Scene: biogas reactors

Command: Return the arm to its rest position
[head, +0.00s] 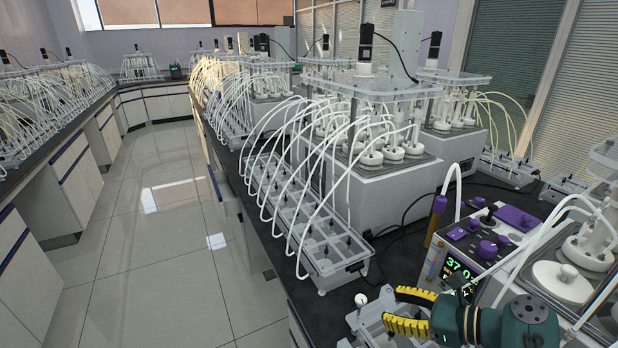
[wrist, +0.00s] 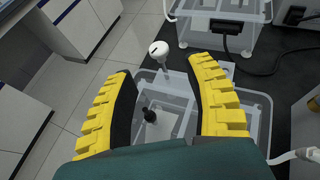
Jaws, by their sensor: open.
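My gripper (head: 401,311) has yellow and black fingers on a dark green body and shows at the bottom right of the head view. In the wrist view my gripper (wrist: 166,84) is open, with its fingers apart and nothing between their tips. It is over a clear plastic tray (head: 362,322), which also shows below the fingers in the wrist view (wrist: 258,100). A white round-headed piece (head: 361,299) stands at the tray's left side; in the wrist view it (wrist: 159,50) shows between and beyond the fingertips.
A control unit (head: 462,262) with purple knobs and a lit display stands close to the right of my gripper. A long tray (head: 322,262) with several white tubes lies beyond it. Reactor units (head: 375,190) line the dark bench. The floor (head: 150,270) at left is clear.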

